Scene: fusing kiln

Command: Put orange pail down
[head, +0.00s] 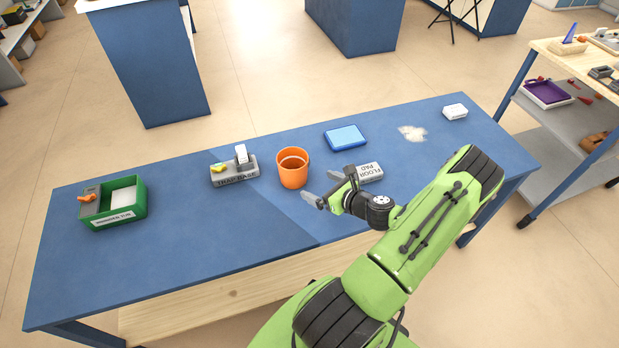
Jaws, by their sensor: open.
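The orange pail (292,173) stands upright on the blue table (190,248), near the middle of its length. Its open top faces up and I see no contents in it. My gripper (318,188) is open and empty, just to the right of the pail and a little nearer to me. A small gap shows between the fingers and the pail. The underside of the pail is hidden, but it appears to rest on the tabletop.
A green bin (113,203) stands farther left. A grey "floor pad" block (370,172) is behind my gripper. A blue box (345,138) lies behind, with a pale spill (412,133) and white block (455,111) rightward. The front-left tabletop is clear.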

